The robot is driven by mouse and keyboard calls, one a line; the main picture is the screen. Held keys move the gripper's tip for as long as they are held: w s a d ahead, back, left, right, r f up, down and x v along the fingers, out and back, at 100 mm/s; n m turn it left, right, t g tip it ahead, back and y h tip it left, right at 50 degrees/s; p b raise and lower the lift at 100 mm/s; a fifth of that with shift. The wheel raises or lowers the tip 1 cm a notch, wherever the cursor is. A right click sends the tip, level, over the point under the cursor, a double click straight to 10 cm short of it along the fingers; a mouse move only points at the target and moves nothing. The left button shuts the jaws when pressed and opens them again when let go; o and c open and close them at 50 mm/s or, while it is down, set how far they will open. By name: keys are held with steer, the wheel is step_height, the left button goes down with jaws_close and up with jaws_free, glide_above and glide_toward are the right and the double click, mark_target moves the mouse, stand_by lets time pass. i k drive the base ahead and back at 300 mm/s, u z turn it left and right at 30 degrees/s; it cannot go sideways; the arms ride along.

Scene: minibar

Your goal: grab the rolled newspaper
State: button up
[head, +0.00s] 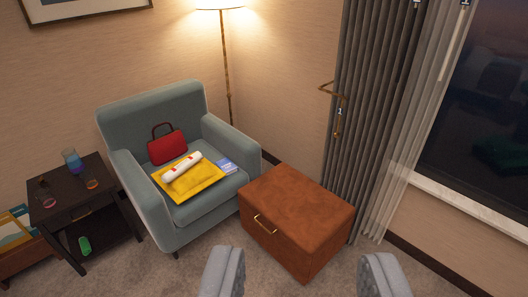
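The rolled newspaper (183,166) looks like a white roll with red marks. It lies on a yellow envelope or folder (207,184) on the seat of the grey-green armchair (194,211), left of the middle of the view. My gripper (305,272) shows at the bottom as two grey fingers spread wide apart. It is open with nothing between the fingers, and it appears well short of the chair, below and to the right of the newspaper.
A red handbag (167,146) and a blue booklet (227,166) are also on the seat. A brown leather chest (296,215) stands right of the chair, near the curtain (368,120). A dark side table (75,195) with glassware stands left. Carpet (190,278) is open in front.

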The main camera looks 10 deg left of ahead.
mark_target(173, 173)
steer(key=u, duration=0.1)
steer(key=i, duration=1.75)
steer(key=u, duration=0.5)
steer(key=i, duration=1.45)
steer(key=u, duration=0.45)
steer(key=i, duration=0.65)
steer(key=u, duration=0.15)
